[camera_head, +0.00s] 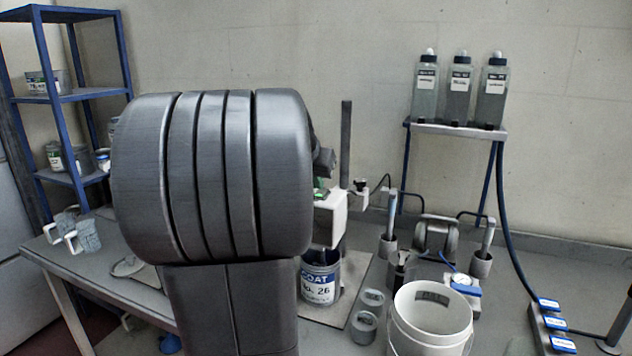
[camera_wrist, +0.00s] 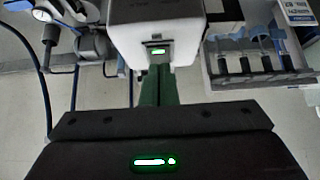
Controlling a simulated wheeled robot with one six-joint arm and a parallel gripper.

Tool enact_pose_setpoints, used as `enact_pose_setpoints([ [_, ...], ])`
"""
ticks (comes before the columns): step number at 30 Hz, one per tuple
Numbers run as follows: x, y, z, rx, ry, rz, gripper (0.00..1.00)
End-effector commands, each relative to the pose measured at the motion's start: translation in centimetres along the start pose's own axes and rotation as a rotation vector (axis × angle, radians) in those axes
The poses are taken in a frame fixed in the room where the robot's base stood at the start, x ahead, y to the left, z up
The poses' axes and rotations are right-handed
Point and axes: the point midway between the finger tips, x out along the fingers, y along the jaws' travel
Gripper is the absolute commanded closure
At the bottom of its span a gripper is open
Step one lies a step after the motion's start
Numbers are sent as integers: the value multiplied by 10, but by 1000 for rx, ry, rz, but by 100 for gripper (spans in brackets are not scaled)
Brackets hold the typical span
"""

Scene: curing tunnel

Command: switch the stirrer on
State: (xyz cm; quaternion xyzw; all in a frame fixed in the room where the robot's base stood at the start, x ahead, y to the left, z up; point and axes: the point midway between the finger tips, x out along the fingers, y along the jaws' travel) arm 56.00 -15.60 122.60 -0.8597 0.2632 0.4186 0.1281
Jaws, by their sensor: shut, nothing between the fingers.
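The stirrer's white housing (camera_head: 328,218) stands on a dark post (camera_head: 346,145) above a paint can labelled COAT No. 26 (camera_head: 320,280). A small green patch shows near the top of the housing. In the wrist view the white housing (camera_wrist: 156,22) fills the top middle. A small switch or indicator (camera_wrist: 158,50) on its face glows green. My gripper (camera_wrist: 160,75) is shut and empty, its narrow fingers pointing at the housing just below that light. I cannot tell whether they touch it. In the head view my arm hides the gripper and part of the stirrer.
A white bucket (camera_head: 430,318) stands at the front right of the bench. Several bottles stand on a raised shelf (camera_head: 460,130). A blue rack (camera_head: 75,98) is at left.

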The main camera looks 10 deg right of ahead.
Motion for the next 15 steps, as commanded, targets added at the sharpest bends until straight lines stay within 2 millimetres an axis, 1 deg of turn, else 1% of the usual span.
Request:
enact_pose_setpoints([
  [10, -2, 0, -1, 0, 0, 0, 100],
  [15, -14, 3, -11, 0, 1, 0, 100],
])
